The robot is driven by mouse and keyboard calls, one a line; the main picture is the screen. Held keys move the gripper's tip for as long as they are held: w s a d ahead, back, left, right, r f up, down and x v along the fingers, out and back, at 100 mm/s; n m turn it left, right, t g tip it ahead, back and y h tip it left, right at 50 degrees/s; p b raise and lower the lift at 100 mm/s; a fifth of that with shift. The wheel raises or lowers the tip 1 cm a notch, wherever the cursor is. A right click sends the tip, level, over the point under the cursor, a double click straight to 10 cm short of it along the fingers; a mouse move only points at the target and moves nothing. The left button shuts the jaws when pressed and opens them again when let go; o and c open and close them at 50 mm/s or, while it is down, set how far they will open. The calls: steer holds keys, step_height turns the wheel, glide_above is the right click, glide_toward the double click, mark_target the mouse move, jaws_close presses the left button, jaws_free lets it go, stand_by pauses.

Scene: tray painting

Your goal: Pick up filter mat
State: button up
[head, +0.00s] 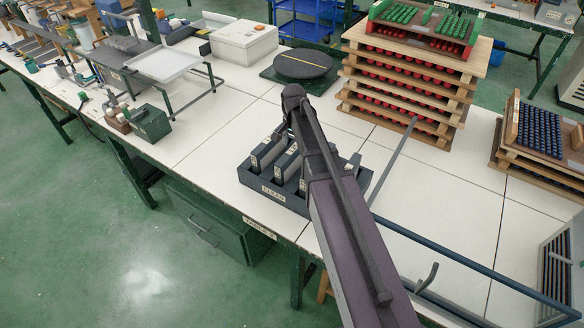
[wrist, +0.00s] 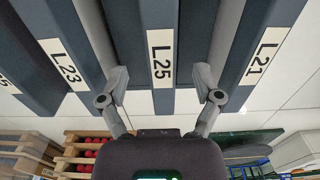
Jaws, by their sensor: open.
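The filter mats look like dark blue-grey slabs with white end labels. In the wrist view, the mat labelled L25 (wrist: 161,40) is central, with L23 (wrist: 62,60) to its left and L21 (wrist: 262,50) to its right. My gripper (wrist: 160,80) is open, one finger on each side of L25's labelled end. I cannot tell whether either finger touches it. In the head view, mats (head: 267,152) stand in a dark bin (head: 272,196) labelled CLEAN on the white table. My arm hides part of the bin and my gripper there.
Stacked wooden trays of red pieces (head: 400,90) stand behind the bin to the right, and a dark round turntable (head: 302,64) behind it. A blue-grey rail (head: 470,262) crosses the right front. White tabletop (head: 215,140) is clear left of the bin.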

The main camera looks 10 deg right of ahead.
mark_target(294, 148)
steer(key=shift+f, duration=0.3)
steer(key=shift+w+d+f+b, duration=0.1)
steer(key=shift+f+b, duration=1.15)
steer(key=shift+b, duration=0.1)
steer(key=shift+w+f+b, duration=0.1)
steer(key=shift+f+b, duration=1.15)
steer(key=shift+b, duration=0.05)
steer(key=c, duration=1)
